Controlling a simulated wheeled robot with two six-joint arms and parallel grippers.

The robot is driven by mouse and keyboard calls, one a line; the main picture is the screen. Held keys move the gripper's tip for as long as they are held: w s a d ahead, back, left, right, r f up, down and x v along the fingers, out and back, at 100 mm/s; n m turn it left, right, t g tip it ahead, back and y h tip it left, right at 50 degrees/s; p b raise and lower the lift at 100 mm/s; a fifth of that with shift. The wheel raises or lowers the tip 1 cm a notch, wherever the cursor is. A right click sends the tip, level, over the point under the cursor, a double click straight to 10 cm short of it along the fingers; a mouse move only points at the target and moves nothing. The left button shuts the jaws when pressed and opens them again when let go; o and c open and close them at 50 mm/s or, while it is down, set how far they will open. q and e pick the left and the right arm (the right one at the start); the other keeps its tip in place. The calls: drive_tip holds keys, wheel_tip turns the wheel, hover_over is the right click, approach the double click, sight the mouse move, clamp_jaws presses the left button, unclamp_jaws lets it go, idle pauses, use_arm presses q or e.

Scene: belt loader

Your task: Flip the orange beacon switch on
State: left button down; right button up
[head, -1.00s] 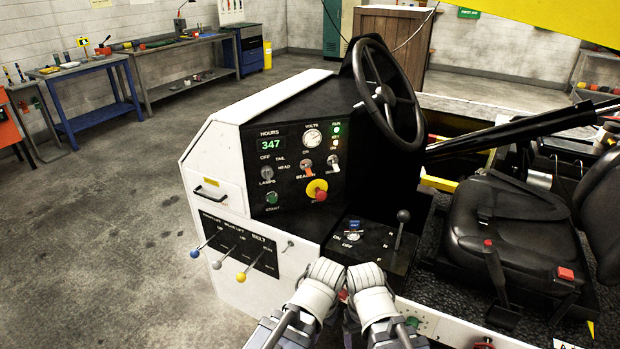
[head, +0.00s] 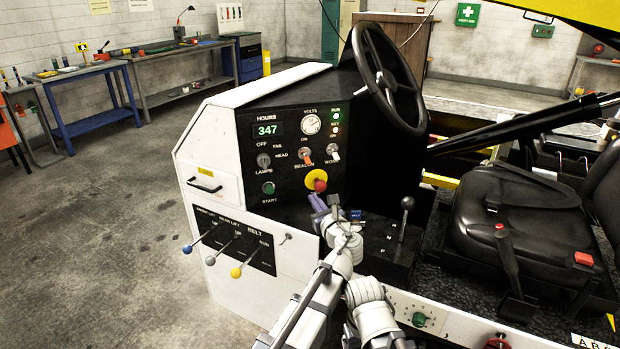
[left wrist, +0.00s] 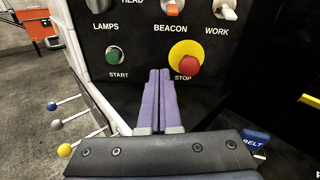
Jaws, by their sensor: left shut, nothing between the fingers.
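The orange beacon switch (head: 308,158) is a small toggle on the black dash panel, above the BEACON label. Its lever appears tilted down, away from the ON mark. Its lower part also shows at the top edge of the left wrist view (left wrist: 173,10). My left gripper (head: 316,200) is shut and empty, in front of the panel below the switch and the stop button. Its purple fingers (left wrist: 159,75) point at the panel between the start and stop buttons, apart from the switch. My right gripper is not visible; only part of that arm shows.
The red stop button (head: 319,185) on its yellow disc lies between my left fingers and the beacon switch. The white-tipped work switch (head: 333,152) is just right of it. The green start button (head: 268,188) is to the left. The steering wheel (head: 388,85) rises at the upper right.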

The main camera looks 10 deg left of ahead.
sight(307, 158)
use_arm(q)
drive_tip(key=shift+w+d+r+m+t, duration=0.4)
drive_tip(key=shift+w+d+m, duration=0.1)
drive_tip(key=shift+m, duration=0.5)
drive_tip(key=x, duration=0.9)
drive_tip(key=shift+w+f, duration=0.15)
drive_tip(key=shift+w, duration=0.15)
drive_tip(key=r+p, duration=0.2)
drive_tip(key=shift+s+r, duration=0.2)
drive_tip(key=shift+r, duration=0.2)
drive_tip(key=shift+s+r+p, duration=0.2)
drive_tip(key=shift+r+p, duration=0.35)
drive_tip(key=shift+p, duration=0.2)
drive_tip(key=shift+d, duration=0.1)
